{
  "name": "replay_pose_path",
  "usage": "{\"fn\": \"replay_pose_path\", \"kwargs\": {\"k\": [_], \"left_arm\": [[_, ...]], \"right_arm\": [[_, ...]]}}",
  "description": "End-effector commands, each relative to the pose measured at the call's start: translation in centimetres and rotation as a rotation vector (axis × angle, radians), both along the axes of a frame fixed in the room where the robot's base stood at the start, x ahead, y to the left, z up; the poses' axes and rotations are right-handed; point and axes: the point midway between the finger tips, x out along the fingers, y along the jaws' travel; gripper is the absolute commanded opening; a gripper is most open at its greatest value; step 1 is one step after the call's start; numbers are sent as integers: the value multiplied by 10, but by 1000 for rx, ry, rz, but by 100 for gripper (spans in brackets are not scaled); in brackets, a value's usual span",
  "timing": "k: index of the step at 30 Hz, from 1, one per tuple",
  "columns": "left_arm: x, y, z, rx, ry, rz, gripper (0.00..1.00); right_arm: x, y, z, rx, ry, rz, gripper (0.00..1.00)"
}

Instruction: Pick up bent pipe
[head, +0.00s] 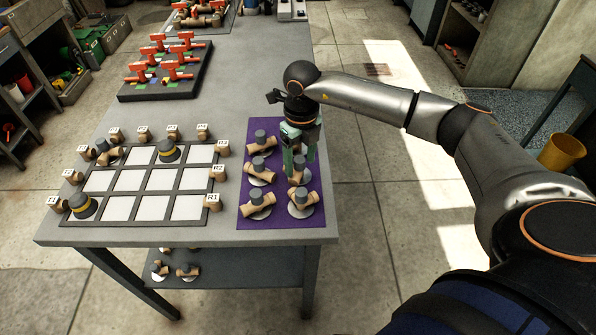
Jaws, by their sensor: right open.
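Several tan wooden pipe pieces with grey round caps and pale round bases sit on a purple mat (300,224) at the table's right side. One bent pipe (299,173) is directly under my right gripper (299,165), partly hidden by its fingers. Others stand at the mat's left side (258,205), and one is at the front right (302,203). My right gripper points down over the mat with green-tinted fingers apart. I cannot tell whether the fingers touch the pipe. My left gripper is out of view.
A black grid tray (152,193) with white cells and numbered tan blocks around it stands left of the mat, holding a few pieces. A dark tray of red-handled valves (160,85) is behind. A lower shelf (222,268) holds more pieces. Bare table lies between tray and mat.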

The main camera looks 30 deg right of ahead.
Motion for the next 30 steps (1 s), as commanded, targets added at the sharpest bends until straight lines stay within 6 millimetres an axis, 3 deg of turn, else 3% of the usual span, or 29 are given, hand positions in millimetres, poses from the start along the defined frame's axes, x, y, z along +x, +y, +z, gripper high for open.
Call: {"fn": "replay_pose_path", "kwargs": {"k": [2, 20, 30], "left_arm": [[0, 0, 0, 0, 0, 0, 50], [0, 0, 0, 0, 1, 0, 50], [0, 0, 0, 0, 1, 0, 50]], "right_arm": [[0, 0, 0, 0, 0, 0, 70], [0, 0, 1, 0, 0, 0, 2], [0, 0, 1, 1, 0, 0, 0]]}}
